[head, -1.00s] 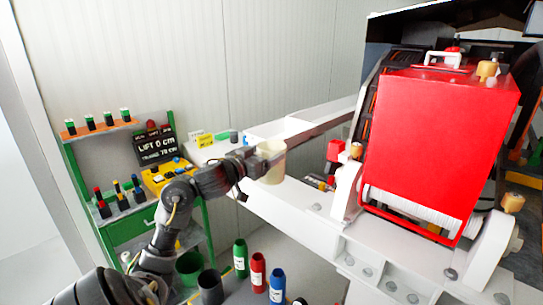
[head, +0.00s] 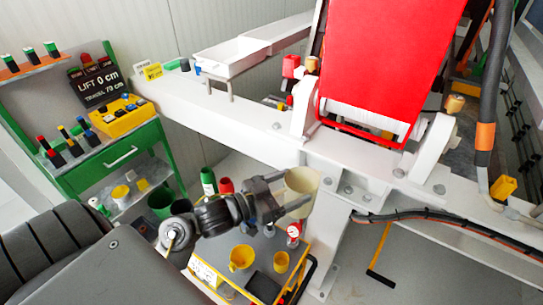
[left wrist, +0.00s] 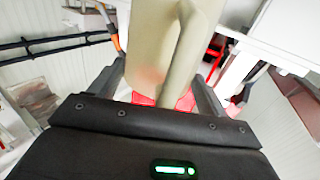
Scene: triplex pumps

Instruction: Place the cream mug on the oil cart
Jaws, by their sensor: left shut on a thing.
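The cream mug (head: 302,182) is in my left gripper (head: 282,194) in the head view. The gripper is shut on it and holds it in the air by the white beam, at the upper right of the cart. In the left wrist view, the mug (left wrist: 148,55) and its handle stand between the fingers of my left gripper (left wrist: 158,88). A low cart with a grey top and yellow rail (head: 305,277), apparently the oil cart, lies below my arm. My arm and gripper hide part of its top. My right gripper is not in view.
The cart carries a yellow jug (head: 242,257), a yellow cup (head: 281,262), a gauge (head: 294,230), and green (head: 208,181) and red (head: 225,186) bottles. A white beam (head: 240,120) runs behind the mug. A green cabinet (head: 120,155) stands left.

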